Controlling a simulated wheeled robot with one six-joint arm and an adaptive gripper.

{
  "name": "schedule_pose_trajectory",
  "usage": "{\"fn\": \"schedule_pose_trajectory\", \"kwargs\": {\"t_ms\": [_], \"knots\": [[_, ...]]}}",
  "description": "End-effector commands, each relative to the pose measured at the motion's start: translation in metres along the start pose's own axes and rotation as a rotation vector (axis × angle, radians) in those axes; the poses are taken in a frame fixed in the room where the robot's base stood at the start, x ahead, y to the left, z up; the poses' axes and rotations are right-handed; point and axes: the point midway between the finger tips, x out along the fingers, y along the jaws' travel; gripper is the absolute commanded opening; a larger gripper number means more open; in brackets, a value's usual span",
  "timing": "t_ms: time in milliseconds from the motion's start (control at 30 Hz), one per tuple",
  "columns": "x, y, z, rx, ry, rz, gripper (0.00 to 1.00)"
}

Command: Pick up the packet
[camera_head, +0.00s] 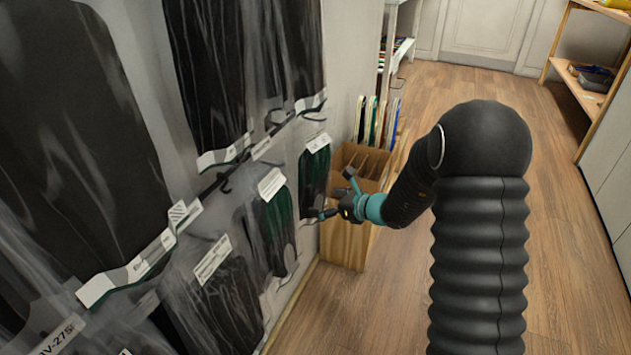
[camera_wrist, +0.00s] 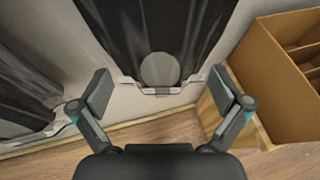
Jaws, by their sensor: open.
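Several clear packets with dark sheets inside hang on the wall at the left in the head view. A small one (camera_head: 314,178) with a white label hangs closest to my gripper (camera_head: 337,195). In the wrist view a dark packet (camera_wrist: 165,38) hangs straight ahead, its lower edge between the fingers of my gripper (camera_wrist: 163,93), with a round grey spot near that edge. The fingers are spread wide, with nothing held. I cannot tell from the frames whether the fingers touch the packet. Its top is out of the wrist view.
A brown divided box (camera_head: 346,245) with upright coloured boards (camera_head: 377,120) stands on the floor by the wall. It also shows close to the right finger in the wrist view (camera_wrist: 262,85). Another packet (camera_head: 277,235) hangs nearby. The wooden floor (camera_head: 565,260) at right is clear.

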Motion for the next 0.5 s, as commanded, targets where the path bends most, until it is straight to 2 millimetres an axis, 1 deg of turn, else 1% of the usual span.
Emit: {"fn": "schedule_pose_trajectory", "kwargs": {"t_ms": [33, 100, 333, 367, 400, 467, 500], "knots": [[0.0077, 0.0005, -0.0003, 0.000, 0.001, 0.001, 1.00], [0.0143, 0.0003, -0.0001, -0.001, 0.001, 0.001, 1.00], [0.0165, -0.0004, -0.0001, 0.000, 0.000, -0.001, 1.00], [0.0165, -0.0004, -0.0001, 0.000, 0.000, -0.001, 0.97], [0.0164, -0.0004, -0.0001, 0.000, 0.000, -0.001, 0.88], [0.0164, -0.0003, 0.0000, 0.000, 0.000, -0.001, 0.72], [0.0164, -0.0003, 0.0000, 0.000, 0.000, -0.001, 0.62]]}}
